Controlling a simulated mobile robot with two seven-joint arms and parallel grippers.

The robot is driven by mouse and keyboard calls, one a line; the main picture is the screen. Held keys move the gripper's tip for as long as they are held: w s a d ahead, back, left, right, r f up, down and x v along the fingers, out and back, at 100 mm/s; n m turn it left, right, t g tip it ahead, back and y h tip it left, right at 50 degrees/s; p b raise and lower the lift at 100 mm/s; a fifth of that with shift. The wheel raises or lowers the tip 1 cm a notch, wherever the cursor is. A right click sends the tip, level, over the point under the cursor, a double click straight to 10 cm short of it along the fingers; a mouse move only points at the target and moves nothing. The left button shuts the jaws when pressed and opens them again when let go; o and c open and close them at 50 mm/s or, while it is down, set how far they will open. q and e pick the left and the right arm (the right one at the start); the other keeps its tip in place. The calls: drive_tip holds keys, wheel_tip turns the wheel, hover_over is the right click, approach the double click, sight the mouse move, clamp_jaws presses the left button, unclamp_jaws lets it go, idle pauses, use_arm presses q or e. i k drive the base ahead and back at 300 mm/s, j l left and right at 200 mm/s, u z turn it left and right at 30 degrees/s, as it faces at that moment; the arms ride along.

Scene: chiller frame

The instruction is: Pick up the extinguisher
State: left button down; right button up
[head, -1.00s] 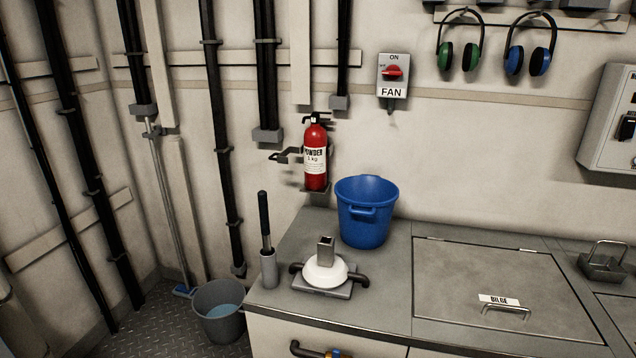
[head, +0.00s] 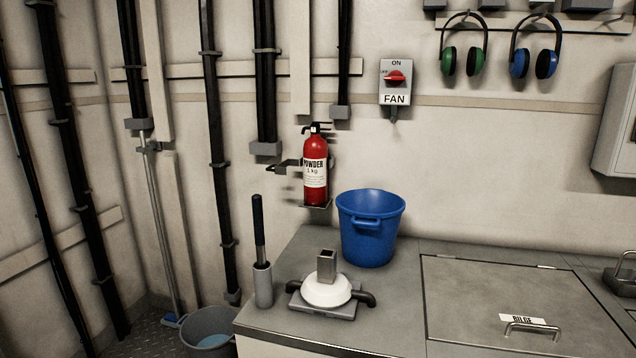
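The red fire extinguisher (head: 317,172) stands upright in a wall bracket (head: 287,167) above the back left of the counter. Its white label reads "POWDER 1 kg" and its black handle is at the top. A small ledge is under its base. The bracket arm sticks out to its left and looks swung open. Neither of my grippers shows in the head view.
A blue bucket (head: 370,228) stands on the counter (head: 400,300), right of and below the extinguisher. A white domed fitting with a square post (head: 326,288) and a black-handled brush in a holder (head: 262,280) stand in front. A grey bucket (head: 208,335) is on the floor.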

sight(315, 148)
drive_tip(key=i+l+u, duration=0.1)
drive_tip(key=i+l, duration=0.15)
drive_tip(key=i+l+u, duration=0.15)
drive_tip(key=l, duration=0.3)
drive_tip(key=i+l+u, duration=0.1)
drive_tip(key=i+l, duration=0.25)
drive_tip(key=i+l+u, duration=0.15)
drive_tip(key=l, duration=0.35)
drive_tip(key=i+j, duration=0.05)
